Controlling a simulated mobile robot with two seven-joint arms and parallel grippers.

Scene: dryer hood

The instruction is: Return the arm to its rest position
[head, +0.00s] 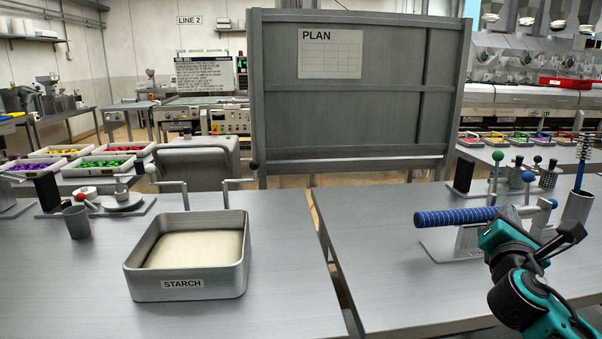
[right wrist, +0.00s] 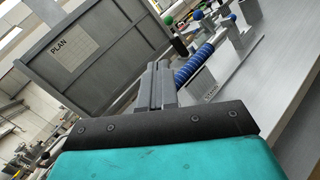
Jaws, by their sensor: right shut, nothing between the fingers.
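My right arm comes in at the lower right of the head view, teal and black. Its gripper (head: 575,232) is raised over the right bench, its fingers pointing to the right. In the right wrist view the two dark fingers of this gripper (right wrist: 157,68) lie together with nothing between them. Behind them in that view is the blue-wrapped roller (right wrist: 195,63) on its metal stand. In the head view the blue roller (head: 455,217) lies just left of my gripper; I cannot tell the exact gap. My left gripper does not show.
A grey tray labelled STARCH (head: 195,290) stands on the left bench. A gap separates it from the right bench (head: 385,290). A grey PLAN board (head: 390,120) stands behind the benches.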

